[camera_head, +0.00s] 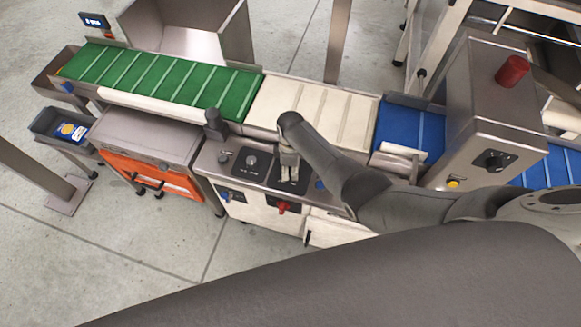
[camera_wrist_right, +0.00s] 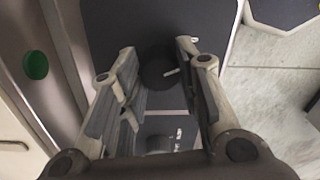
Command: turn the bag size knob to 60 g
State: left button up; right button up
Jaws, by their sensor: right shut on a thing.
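My right gripper (camera_head: 288,172) points down at the right dark plate of the control panel (camera_head: 231,183). In the wrist view its two fingers (camera_wrist_right: 158,72) stand on either side of a round black knob (camera_wrist_right: 155,68) with a white pointer, shut on it. The pointer is toward the right finger. In the head view the gripper hides this knob. A second knob (camera_head: 252,160) sits on the left dark plate; in the wrist view a dark knob (camera_wrist_right: 160,146) shows lower down, beside small white lettering. The lettering and scale are too small to read. My left gripper is not in view.
A dark upright post (camera_head: 214,125) stands at the panel's back left. A red handle (camera_head: 284,207) is on the panel's front. Green (camera_head: 160,75), white (camera_head: 315,112) and blue (camera_head: 408,128) belts run behind. A steel box (camera_head: 500,110) with a red button stands right.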

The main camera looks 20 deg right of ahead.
aim_at(290, 169)
jog(key=shift+n, duration=0.7)
jog(key=shift+a, duration=0.1)
jog(key=o, duration=1)
jog(key=shift+r, duration=0.1)
jog(key=r, duration=1.2)
jog(key=shift+w, duration=0.25)
jog(key=shift+f, duration=0.15)
